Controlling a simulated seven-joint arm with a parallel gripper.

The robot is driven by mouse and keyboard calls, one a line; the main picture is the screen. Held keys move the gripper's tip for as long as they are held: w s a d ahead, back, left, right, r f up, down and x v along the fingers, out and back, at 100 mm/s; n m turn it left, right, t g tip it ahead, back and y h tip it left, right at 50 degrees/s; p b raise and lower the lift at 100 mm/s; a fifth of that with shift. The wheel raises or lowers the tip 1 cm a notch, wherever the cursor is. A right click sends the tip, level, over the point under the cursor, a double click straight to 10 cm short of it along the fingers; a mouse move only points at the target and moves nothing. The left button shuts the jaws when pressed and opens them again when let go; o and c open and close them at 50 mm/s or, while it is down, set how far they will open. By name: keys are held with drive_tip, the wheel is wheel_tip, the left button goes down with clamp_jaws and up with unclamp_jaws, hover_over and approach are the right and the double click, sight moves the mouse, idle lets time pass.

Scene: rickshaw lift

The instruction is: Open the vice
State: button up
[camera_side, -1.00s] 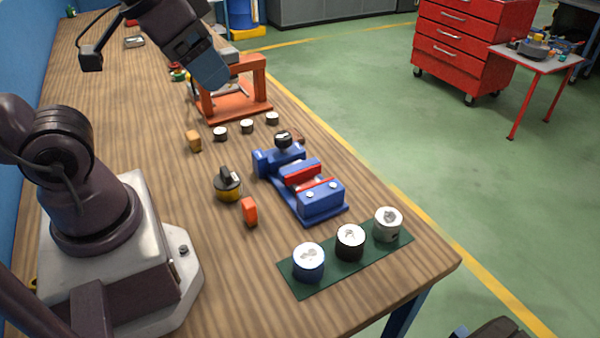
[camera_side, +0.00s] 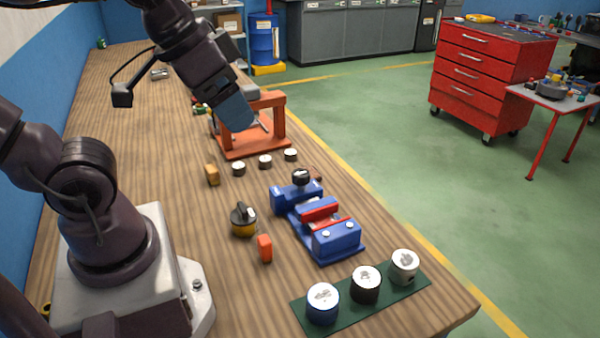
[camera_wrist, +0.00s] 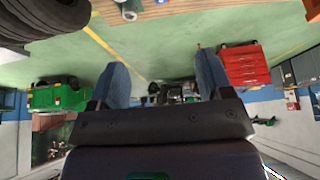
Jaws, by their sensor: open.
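The blue vice (camera_side: 338,240) with red jaw faces (camera_side: 320,209) lies on the wooden bench, and a dark knob (camera_side: 301,177) stands at its far end. The side view is too small to tell exactly how wide the jaw gap is. My gripper (camera_side: 248,126) is high over the far part of the bench, in front of the orange press frame and well apart from the vice. In the wrist view my gripper (camera_wrist: 163,78) has its two blue fingers spread with nothing between them. The vice does not show in the wrist view.
The orange frame (camera_side: 236,149) stands beyond the vice. A yellow-black knobbed piece (camera_side: 243,221) and an orange block (camera_side: 265,248) stand left of the vice. A green mat (camera_side: 342,312) with three cylinders is in front. Several small pieces lie behind. The bench's right edge is near.

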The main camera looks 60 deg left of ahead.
drive_tip(key=w+a+f+g, duration=0.4)
drive_tip(key=w+a+f, duration=0.2)
drive_tip(key=w, duration=0.2)
drive_tip(key=m+g, duration=0.1)
drive_tip(key=m, duration=1.4)
hover_over(301, 173)
wheel_tip(301, 173, down, 9)
wheel_tip(301, 173, down, 13)
drive_tip(key=shift+w+r, duration=0.1)
drive_tip(key=shift+r, duration=0.1)
drive_tip(key=c, duration=0.9)
